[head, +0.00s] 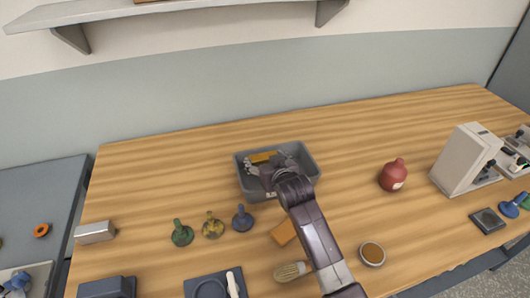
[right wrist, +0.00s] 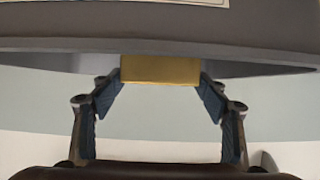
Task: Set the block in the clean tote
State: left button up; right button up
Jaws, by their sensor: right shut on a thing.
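A grey open tote (head: 310,172) stands at the back middle of the table. My right gripper (head: 264,164) is over or inside it, reaching in from the front. A golden-yellow block (head: 262,157) is between its fingers. In the right wrist view the block (right wrist: 160,69) is held by the two dark fingertips, close to the grey tote's wall (right wrist: 60,55). I cannot tell whether the block touches the tote's floor. Part of a pale label shows at the top of that view. My left gripper does not show.
An orange-brown piece (head: 284,232) lies beside my right arm. Green (head: 182,234), yellow (head: 213,226) and blue (head: 242,218) bobbin-like pieces stand to the left. A red bottle (head: 393,175), a brush (head: 292,271) and a round dish (head: 372,254) are also around. The table's back left is clear.

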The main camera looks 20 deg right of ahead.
notch_tip(320, 180, down, 2)
jog(key=shift+w+f, duration=0.15)
jog(key=shift+f, duration=0.25)
jog(key=o, duration=2.1)
jog(key=shift+s+f, duration=0.25)
